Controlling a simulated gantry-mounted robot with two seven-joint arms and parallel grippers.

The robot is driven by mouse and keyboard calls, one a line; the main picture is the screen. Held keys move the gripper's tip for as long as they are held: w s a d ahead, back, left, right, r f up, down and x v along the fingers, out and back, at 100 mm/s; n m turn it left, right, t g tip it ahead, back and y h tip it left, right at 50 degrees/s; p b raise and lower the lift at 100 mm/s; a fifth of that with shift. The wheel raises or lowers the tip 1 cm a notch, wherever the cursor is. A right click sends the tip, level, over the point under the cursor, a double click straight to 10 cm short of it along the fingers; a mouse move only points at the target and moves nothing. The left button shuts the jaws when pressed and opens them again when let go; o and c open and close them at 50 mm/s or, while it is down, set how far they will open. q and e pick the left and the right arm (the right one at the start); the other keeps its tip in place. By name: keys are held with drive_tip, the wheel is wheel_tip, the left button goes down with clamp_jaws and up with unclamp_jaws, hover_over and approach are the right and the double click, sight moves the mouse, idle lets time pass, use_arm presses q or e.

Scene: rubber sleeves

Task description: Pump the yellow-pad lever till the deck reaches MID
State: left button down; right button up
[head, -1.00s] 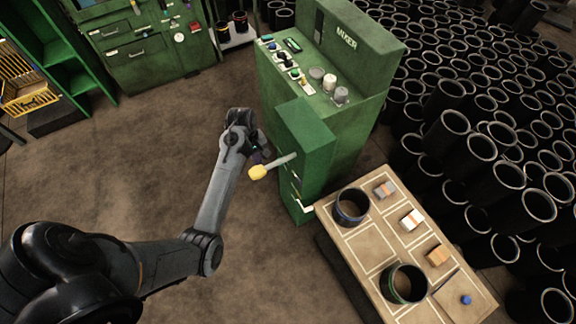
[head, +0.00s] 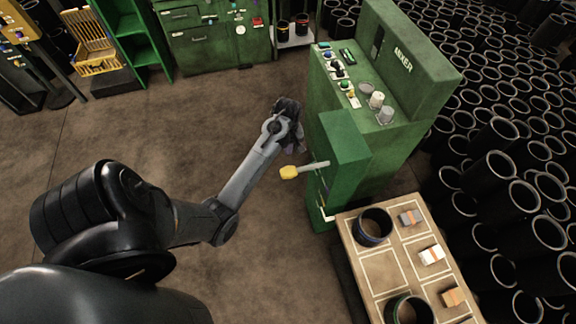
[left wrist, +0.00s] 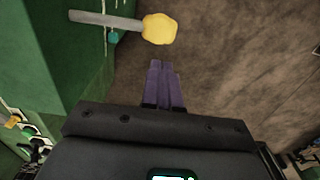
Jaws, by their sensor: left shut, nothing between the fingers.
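The yellow-pad lever (head: 289,172) sticks out to the left from the green MIXER cabinet (head: 343,150). Its grey rod looks nearly level in the head view. My left gripper (head: 299,146) is beside and just above the pad in the head view, seemingly apart from it. In the left wrist view, my left gripper's purple fingers (left wrist: 163,68) are together and empty, with the yellow pad (left wrist: 160,29) a little beyond their tips. The wooden-topped deck (head: 350,240) stands in front of the cabinet. No MID mark is legible. My right gripper is not in view.
Black sleeves (head: 373,226) and small blocks (head: 431,254) lie on the deck. Many black sleeves (head: 490,165) crowd the right side. Green cabinets (head: 213,45) and a yellow basket (head: 97,55) stand at the back. The brown floor to the left is clear.

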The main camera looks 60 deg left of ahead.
sight(288, 170)
use_arm(q)
wheel_tip(288, 170, down, 13)
drive_tip(key=shift+r+p, duration=0.2)
drive_tip(key=shift+p, duration=0.1)
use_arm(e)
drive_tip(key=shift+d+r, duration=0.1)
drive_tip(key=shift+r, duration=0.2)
